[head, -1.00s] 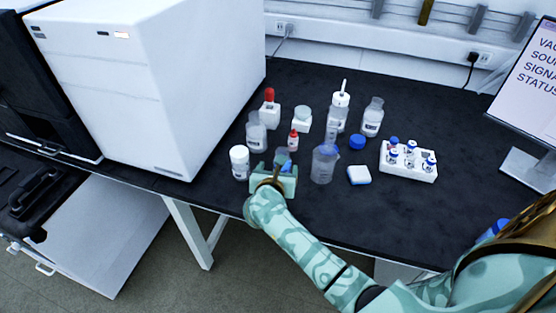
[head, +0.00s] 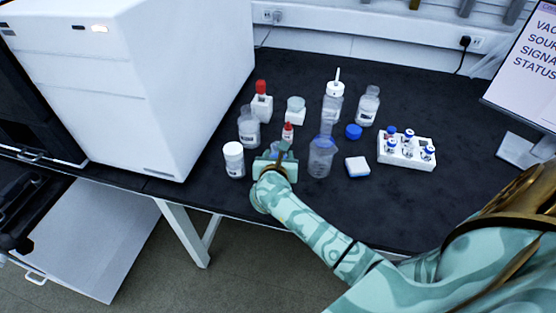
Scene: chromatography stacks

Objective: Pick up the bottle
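Several bottles stand upright on the black bench, and the frames do not show which one the task means. They include a small red-capped bottle (head: 288,133), a white bottle with a nozzle (head: 333,103), clear bottles (head: 249,127) (head: 368,106), a red-topped dropper bottle (head: 262,103) and a white-capped jar (head: 234,160). My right gripper (head: 279,153) is just in front of the small red-capped bottle, between the jar and a clear beaker (head: 321,158). Its body hides its fingertips and part of that bottle, so whether it touches or grips anything is unclear. My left gripper is out of view.
A white rack (head: 406,152) with several blue-capped vials stands to the right. A blue cap (head: 354,131) and a white-and-blue box (head: 357,167) lie near the beaker. A large white instrument (head: 150,80) bounds the left. A monitor (head: 525,65) stands right. The bench's right front is clear.

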